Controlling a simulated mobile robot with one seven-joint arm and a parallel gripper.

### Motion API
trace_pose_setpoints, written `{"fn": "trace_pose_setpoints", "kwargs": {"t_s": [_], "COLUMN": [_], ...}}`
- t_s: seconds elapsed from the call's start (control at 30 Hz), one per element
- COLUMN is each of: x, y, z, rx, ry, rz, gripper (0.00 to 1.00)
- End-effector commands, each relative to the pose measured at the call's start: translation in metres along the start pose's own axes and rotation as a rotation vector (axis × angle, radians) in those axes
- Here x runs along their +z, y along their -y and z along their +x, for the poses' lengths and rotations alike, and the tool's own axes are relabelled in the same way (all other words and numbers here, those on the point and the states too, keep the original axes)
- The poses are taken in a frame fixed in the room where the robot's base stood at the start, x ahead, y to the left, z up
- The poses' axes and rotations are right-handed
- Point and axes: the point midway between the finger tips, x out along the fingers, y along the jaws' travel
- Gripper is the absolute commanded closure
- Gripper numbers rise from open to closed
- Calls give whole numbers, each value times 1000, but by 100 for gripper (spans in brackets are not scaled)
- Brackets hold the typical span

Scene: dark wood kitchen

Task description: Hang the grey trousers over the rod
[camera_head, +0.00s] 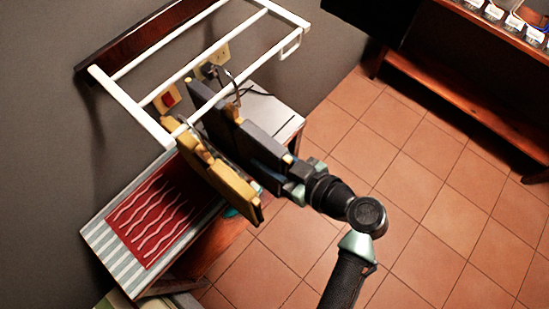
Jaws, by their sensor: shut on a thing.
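The grey trousers (243,140) are a dark, flat, folded slab just below and in front of the white rack, slanting down to the right. My gripper (292,181) is shut on their lower right end, and its fingertips are partly hidden. Whether cloth and rod touch cannot be told from this angle.
A yellow folded piece (217,174) lies close beside the trousers on the left, under the rod's left end. Below are a red patterned mat (158,215) on a striped surface and a pale board (268,112). The tiled floor (430,170) at right is clear.

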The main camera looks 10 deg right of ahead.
Motion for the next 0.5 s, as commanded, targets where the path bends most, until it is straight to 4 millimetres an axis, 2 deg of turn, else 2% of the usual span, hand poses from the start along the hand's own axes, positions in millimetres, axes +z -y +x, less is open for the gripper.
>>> {"fn": "trace_pose_setpoints", "kwargs": {"t_s": [0.03,0.2,0.5], "x": [7,18,28], "y": [0,0,0], "z": [4,8,12], "rx": [-1,-1,0], "ry": [-3,-4,-4], "rz": [-2,-2,-1], "gripper": [100,100,100]}}
